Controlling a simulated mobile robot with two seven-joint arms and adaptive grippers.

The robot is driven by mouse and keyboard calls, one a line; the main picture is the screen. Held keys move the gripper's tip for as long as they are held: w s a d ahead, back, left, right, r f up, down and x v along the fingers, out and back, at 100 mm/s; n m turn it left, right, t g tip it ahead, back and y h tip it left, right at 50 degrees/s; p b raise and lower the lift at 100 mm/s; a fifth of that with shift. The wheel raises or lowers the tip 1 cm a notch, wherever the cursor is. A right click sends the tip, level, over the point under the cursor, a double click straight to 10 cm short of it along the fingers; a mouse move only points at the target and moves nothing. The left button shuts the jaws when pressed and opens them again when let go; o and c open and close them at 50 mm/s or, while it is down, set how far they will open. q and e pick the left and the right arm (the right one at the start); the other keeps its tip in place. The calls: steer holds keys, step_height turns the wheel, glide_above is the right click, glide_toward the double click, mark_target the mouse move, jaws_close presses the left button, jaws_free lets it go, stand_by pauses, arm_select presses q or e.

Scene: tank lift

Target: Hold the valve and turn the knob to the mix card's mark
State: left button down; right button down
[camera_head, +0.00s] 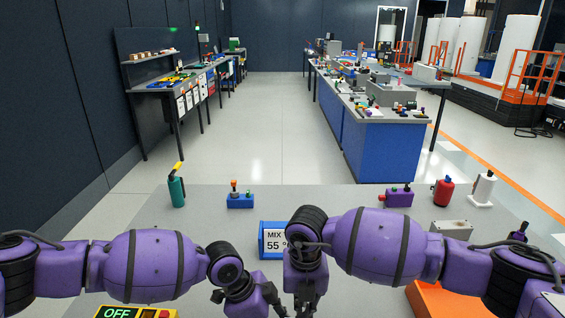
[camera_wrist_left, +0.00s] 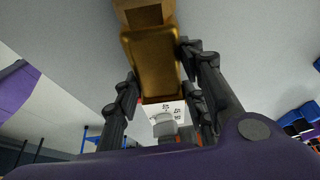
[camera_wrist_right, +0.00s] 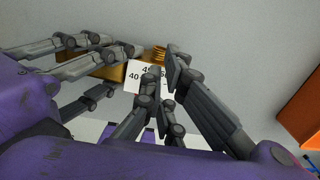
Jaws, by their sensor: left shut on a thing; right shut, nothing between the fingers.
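The mix card (camera_head: 272,240) stands in a blue holder on the table; it reads "MIX" and "55 °", partly covered by my right arm. The brass valve body (camera_wrist_left: 152,62) lies between the fingers of my left gripper (camera_wrist_left: 155,75), which is shut on it. A white scale plate (camera_wrist_right: 148,76) with numbers around 40 and 45 is on the valve. A grey knob (camera_wrist_left: 165,126) shows by the scale in the left wrist view. My right gripper (camera_wrist_right: 164,64) is shut and empty, its fingertips over the scale. In the head view the valve is hidden by my arms.
A yellow box reading "OFF" (camera_head: 118,312) is front left. An orange piece (camera_head: 440,298) is front right.

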steer(key=shift+s+d, duration=0.1)
steer(key=shift+d, duration=0.25)
steer(key=shift+r, duration=0.1)
steer(key=shift+d, duration=0.15)
step_height(320, 180, up, 6)
steer(key=shift+w, duration=0.45)
stand_by(0.5)
steer(key=shift+r, duration=0.1)
